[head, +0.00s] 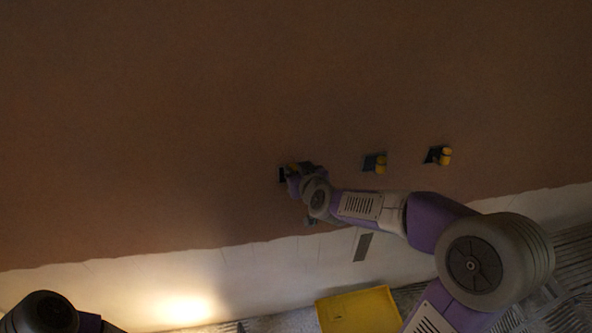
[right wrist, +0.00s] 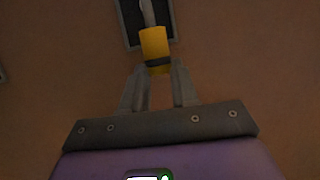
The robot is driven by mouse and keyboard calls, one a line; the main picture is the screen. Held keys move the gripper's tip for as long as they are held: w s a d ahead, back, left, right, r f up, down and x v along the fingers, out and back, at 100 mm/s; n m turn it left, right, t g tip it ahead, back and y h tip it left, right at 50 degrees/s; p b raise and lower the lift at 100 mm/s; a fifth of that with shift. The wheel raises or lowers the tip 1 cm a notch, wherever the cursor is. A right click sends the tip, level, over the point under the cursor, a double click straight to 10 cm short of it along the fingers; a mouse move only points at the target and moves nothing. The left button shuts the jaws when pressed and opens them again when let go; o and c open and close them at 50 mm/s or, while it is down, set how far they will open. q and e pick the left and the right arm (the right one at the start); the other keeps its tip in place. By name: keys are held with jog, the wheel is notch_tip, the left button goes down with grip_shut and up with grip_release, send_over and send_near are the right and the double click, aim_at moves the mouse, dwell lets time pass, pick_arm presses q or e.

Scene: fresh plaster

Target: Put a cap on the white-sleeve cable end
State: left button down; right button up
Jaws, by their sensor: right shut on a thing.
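My right gripper (right wrist: 159,78) is shut on a yellow cap (right wrist: 155,46) in the right wrist view. The cap is at the tip of the white-sleeve cable end (right wrist: 147,12), which comes out of a dark wall box (right wrist: 130,25). Whether the cap is fully seated on the cable cannot be told. In the head view, my right gripper (head: 294,176) is at the leftmost wall box (head: 282,174) and hides most of the cable end. Of my left arm, only a part shows at the lower left of the head view; its gripper is out of view.
Two more wall boxes stand to the right, one with a yellow cap (head: 381,163) and one with another yellow cap (head: 445,156). A yellow tray (head: 345,312) lies on the floor below. A grey patch (head: 363,246) is on the pale lower wall. The brown wall at upper left is bare.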

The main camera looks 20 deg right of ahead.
jog(key=shift+f, duration=0.3)
jog(key=shift+f+b, duration=0.25)
jog(key=shift+b, duration=0.2)
jog(key=o, duration=0.5)
jog(key=shift+f, duration=0.1)
jog(key=o, duration=0.6)
jog(key=v, duration=0.7)
jog(key=shift+s+r+p, duration=0.25)
jog(key=shift+p, duration=0.1)
jog(key=shift+f, duration=0.15)
